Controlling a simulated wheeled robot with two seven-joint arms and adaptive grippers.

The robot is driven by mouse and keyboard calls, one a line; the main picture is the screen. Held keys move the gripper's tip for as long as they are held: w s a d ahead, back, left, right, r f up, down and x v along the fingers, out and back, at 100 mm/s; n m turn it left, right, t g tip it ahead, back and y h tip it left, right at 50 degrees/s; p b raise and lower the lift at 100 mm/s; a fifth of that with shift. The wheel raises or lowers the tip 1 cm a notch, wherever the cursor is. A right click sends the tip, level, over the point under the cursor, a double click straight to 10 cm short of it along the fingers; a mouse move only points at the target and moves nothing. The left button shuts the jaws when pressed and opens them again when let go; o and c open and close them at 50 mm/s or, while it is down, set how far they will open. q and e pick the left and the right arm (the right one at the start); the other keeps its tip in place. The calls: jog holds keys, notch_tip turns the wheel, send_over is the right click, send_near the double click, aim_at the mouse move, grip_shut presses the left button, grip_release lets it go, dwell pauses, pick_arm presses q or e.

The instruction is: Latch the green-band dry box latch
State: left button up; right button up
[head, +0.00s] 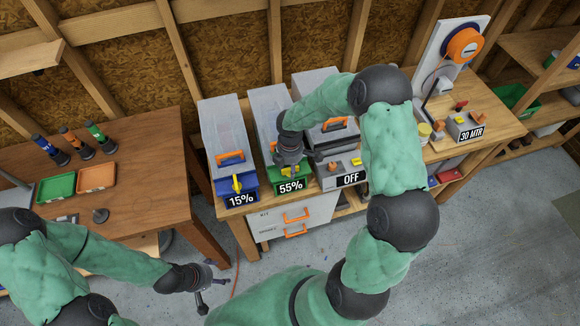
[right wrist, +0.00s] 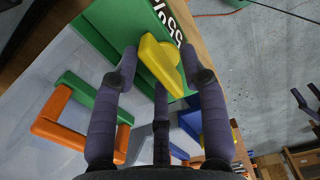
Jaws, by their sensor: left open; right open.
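The green-band dry box (head: 269,112) is a clear bin behind the 55% display, in the middle of the bench. Its yellow latch (right wrist: 163,62) sits on the green band (right wrist: 105,28) in the right wrist view. In the head view my right gripper (head: 289,158) is over the front of this box and hides part of the band. In the right wrist view its open fingers (right wrist: 159,66) are on either side of the latch; I cannot tell whether they touch it. My left gripper (head: 204,288) is open and empty, low in front of the bench.
A blue-band dry box (head: 222,125) marked 15%, with its own yellow latch, stands close on the left. A grey unit (head: 341,166) marked OFF is close on the right. A wooden table (head: 150,165) with green and orange trays stands at left. Floor in front is mostly clear.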

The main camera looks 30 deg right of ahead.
grip_shut()
